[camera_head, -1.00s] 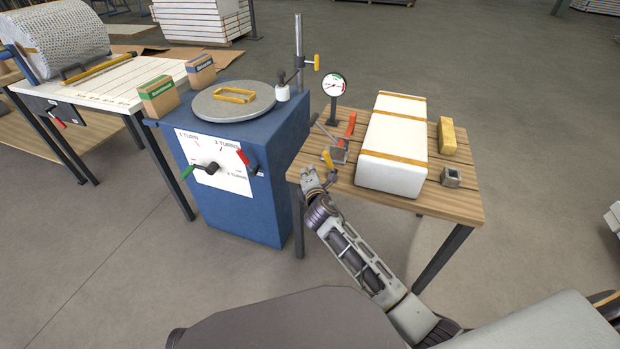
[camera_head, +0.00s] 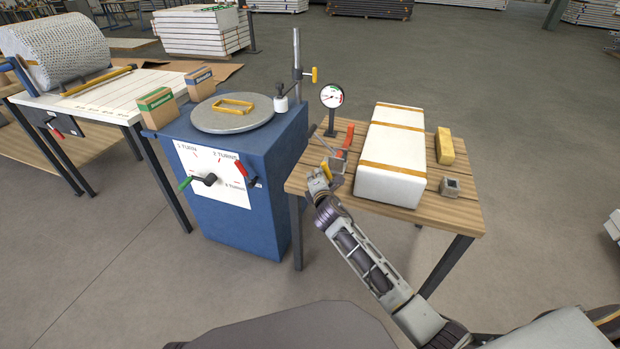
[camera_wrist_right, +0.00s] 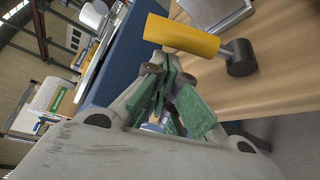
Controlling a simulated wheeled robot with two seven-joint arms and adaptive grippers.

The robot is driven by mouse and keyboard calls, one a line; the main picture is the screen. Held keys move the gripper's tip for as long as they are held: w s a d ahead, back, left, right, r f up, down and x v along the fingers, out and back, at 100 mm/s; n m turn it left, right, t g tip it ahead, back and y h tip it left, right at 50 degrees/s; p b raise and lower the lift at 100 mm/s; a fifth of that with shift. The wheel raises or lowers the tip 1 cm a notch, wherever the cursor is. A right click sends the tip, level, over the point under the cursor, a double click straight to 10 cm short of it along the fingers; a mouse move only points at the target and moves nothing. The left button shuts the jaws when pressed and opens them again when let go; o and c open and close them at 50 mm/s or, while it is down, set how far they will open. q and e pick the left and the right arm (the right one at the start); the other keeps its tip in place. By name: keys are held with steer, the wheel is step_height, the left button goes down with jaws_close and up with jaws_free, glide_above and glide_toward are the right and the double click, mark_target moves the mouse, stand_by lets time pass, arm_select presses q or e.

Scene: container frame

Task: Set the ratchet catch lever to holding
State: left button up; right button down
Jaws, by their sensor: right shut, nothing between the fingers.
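A small ratchet device (camera_head: 336,164) with a grey metal body stands at the left front of the wooden table. It carries a long red handle (camera_head: 347,138) and a short yellow-gripped lever (camera_head: 326,169), which looks like the catch lever. In the right wrist view the yellow grip (camera_wrist_right: 182,36) lies just past the fingertips, with its dark pivot end (camera_wrist_right: 239,57) at the right. My right gripper (camera_head: 318,180) is shut and empty, close against the yellow lever; I cannot tell whether it touches. It also shows in the wrist view (camera_wrist_right: 170,68). My left gripper is out of view.
A white strapped package (camera_head: 392,155) lies right of the device, with a yellow block (camera_head: 444,146) and small grey block (camera_head: 450,187) beyond it. A round gauge (camera_head: 331,96) stands behind. A blue turntable cabinet (camera_head: 232,215) stands left of the table (camera_head: 430,213).

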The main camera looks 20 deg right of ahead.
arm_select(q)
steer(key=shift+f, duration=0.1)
arm_select(e)
steer(key=shift+s+d+r, duration=0.15)
steer(key=shift+d, duration=0.1)
stand_by(0.3)
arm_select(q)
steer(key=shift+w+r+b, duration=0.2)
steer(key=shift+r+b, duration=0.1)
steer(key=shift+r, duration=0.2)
arm_select(e)
steer(key=shift+d+r, duration=0.1)
